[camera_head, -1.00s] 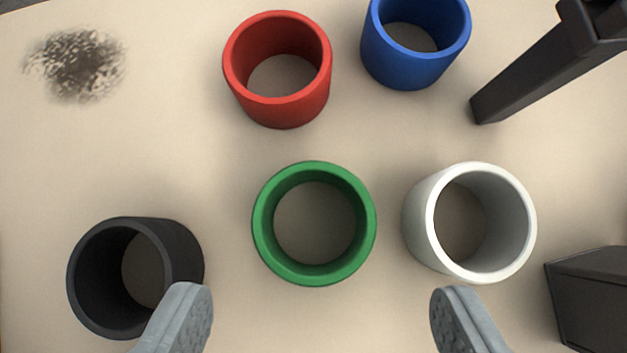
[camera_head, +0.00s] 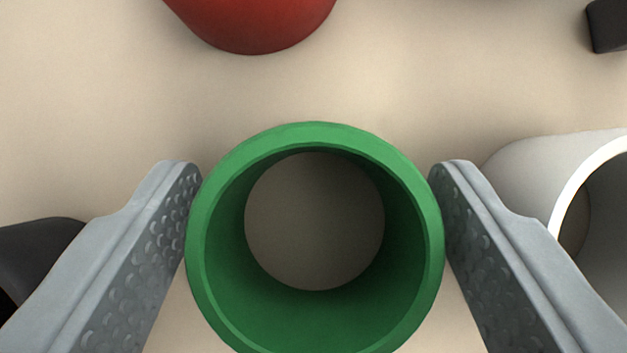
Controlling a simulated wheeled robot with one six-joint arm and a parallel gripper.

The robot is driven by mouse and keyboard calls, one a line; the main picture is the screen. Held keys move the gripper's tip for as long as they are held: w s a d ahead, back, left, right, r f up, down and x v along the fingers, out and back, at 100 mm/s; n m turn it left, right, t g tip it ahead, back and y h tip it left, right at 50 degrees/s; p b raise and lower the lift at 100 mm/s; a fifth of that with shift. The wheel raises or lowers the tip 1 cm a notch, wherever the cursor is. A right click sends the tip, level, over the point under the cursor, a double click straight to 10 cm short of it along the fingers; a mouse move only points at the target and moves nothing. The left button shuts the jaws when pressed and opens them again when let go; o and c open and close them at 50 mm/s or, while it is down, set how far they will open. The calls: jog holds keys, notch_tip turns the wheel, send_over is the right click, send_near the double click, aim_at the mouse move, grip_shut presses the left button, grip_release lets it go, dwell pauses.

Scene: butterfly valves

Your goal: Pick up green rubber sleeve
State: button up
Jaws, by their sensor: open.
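The green rubber sleeve (camera_head: 317,137) is an open ring standing upright on the beige surface, large in the middle of the view. Its near edge runs to the bottom of the picture. My gripper (camera_head: 316,172) is open, with one grey finger on each side of the sleeve. Both fingers look very close to its outer wall; I cannot tell whether either touches. The bare surface shows through the sleeve's hole.
A white sleeve (camera_head: 530,165) stands close by the right finger, partly behind it. A black sleeve (camera_head: 38,250) is by the left finger. A red sleeve (camera_head: 255,25) is beyond, at the top. A dark piece (camera_head: 608,25) shows at top right.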

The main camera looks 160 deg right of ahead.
jog(key=c, duration=0.8)
jog(key=shift+o, duration=0.2)
jog(key=shift+r, duration=0.1)
